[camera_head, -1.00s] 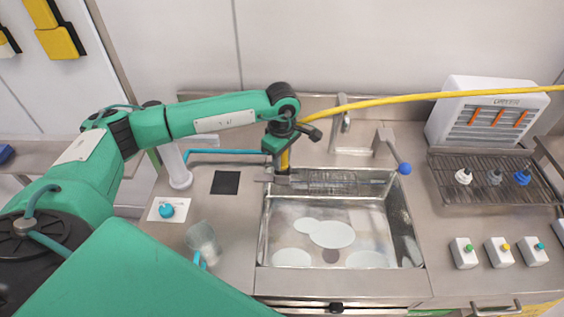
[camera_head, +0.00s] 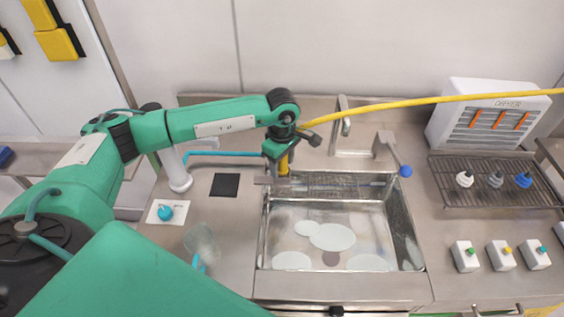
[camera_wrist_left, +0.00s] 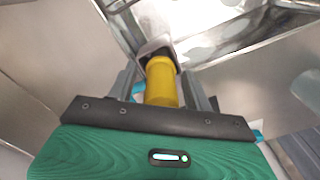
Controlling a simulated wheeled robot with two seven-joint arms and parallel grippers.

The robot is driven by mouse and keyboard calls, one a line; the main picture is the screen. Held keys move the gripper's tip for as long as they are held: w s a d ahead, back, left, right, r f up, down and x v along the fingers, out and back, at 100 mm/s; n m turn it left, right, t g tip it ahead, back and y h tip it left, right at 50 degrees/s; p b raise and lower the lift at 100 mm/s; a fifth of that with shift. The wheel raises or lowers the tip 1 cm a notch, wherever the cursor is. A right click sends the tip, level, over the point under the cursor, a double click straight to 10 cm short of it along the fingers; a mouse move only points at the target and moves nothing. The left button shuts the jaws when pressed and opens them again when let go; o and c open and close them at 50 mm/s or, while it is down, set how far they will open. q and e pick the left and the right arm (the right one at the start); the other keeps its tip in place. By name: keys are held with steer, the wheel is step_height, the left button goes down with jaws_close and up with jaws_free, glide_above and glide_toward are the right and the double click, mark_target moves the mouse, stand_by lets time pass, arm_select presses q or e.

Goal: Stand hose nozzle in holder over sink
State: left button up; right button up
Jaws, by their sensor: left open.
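The yellow hose nozzle (camera_head: 283,165) stands roughly upright at the sink's back left corner. In the left wrist view the nozzle (camera_wrist_left: 161,84) is a yellow cylinder. Its far end reaches a pale grey ring-like holder (camera_wrist_left: 153,45); how deep it sits is unclear. In the head view the holder (camera_head: 265,181) shows as a small greyish block beside the nozzle. My left gripper (camera_wrist_left: 163,88) is open, its fingers on either side of the nozzle; they look apart from it. In the head view my left gripper (camera_head: 280,160) partly hides the nozzle. My right gripper is out of view.
A yellow hose (camera_head: 420,101) runs right from my left wrist past the dryer (camera_head: 490,118). The steel sink (camera_head: 410,235) lies in front, with a faucet (camera_head: 345,125) behind. A clear cup (camera_head: 201,241) and a white stand (camera_head: 178,170) are to the left.

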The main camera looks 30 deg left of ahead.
arm_select(q)
step_height(320, 180, up, 12)
steer(key=p, duration=0.3)
steer(key=shift+p, duration=0.4)
